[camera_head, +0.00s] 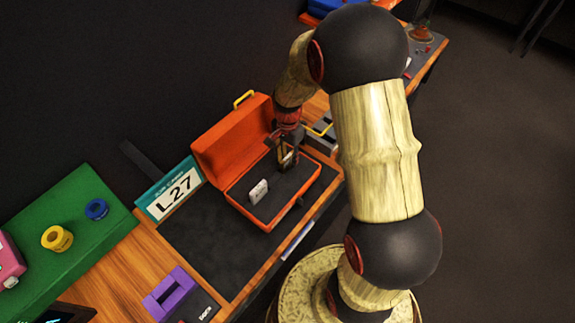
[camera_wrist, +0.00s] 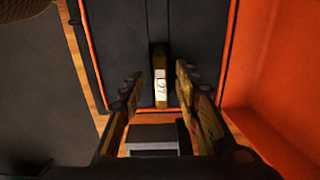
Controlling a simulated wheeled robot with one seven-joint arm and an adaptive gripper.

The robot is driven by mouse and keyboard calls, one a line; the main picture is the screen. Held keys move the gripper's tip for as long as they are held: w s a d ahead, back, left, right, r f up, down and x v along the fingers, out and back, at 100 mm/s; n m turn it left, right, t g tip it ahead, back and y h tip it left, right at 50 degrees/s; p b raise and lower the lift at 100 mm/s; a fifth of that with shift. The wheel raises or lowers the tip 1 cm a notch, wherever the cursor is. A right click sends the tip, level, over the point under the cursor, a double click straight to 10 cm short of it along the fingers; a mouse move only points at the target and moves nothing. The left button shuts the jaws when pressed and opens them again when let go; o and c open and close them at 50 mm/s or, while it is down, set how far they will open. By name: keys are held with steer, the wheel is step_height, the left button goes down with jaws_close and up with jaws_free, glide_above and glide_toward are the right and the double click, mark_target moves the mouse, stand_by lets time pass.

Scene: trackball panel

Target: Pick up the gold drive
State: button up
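The gold drive (camera_wrist: 160,78) stands upright on the dark lining of an open orange case (camera_wrist: 84,50) in the wrist view. It has a white label on the side facing the camera. My gripper (camera_wrist: 158,84) is open, with one finger on each side of the drive and a visible gap to both. In the head view my gripper (camera_head: 286,157) reaches down into the case (camera_head: 226,138), and the drive is mostly hidden there by the fingers.
A pale drive (camera_head: 258,192) stands in the case, left of my gripper. The raised orange lid is behind it. An L27 sign (camera_head: 172,192), a purple block (camera_head: 174,292) and a green board (camera_head: 70,215) lie to the left. The dark mat (camera_head: 205,240) is mostly clear.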

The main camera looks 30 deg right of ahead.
steer(key=shift+f, duration=0.65)
steer(key=shift+c, duration=0.4)
steer(key=c, duration=0.7)
jaws_close()
